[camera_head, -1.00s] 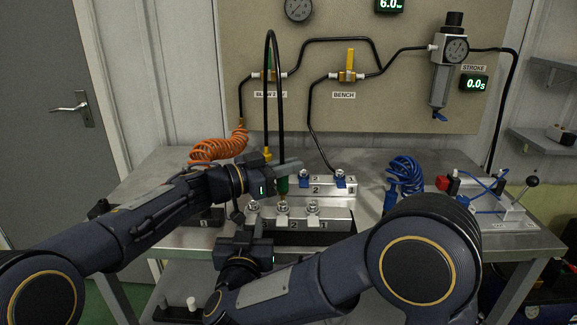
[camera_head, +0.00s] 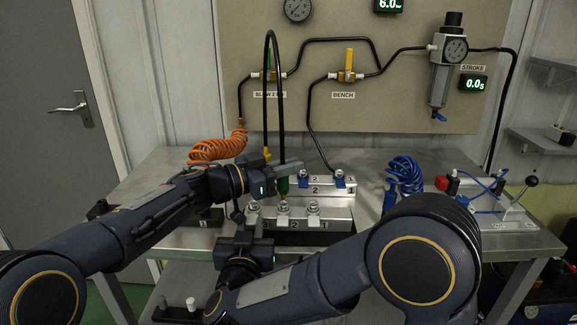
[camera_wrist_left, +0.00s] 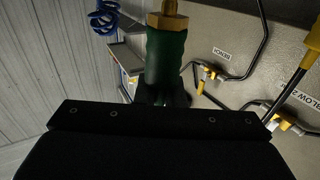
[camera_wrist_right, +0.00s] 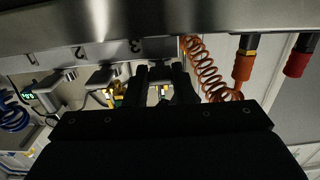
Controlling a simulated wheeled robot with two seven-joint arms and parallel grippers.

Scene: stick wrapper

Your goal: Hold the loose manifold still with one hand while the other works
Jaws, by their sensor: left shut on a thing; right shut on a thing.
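The metal manifold (camera_head: 335,216) sits at the front of the bench, with several ports on top and numbers on its front. My right gripper (camera_head: 252,215) is shut on its left end; in the right wrist view the fingers close on a grey part by the number 3 of the manifold (camera_wrist_right: 225,14). My left gripper (camera_head: 284,170) is shut on a green coupling (camera_head: 283,186) at the end of a black hose, upright over the manifold's middle port. The left wrist view shows the coupling (camera_wrist_left: 165,55) with its brass end. Whether it is seated is unclear.
A second block (camera_head: 330,190) with blue fittings stands just behind. A coiled orange hose (camera_head: 218,149) lies at left and a coiled blue hose (camera_head: 404,175) at right. A lever unit (camera_head: 505,212) stands at the far right.

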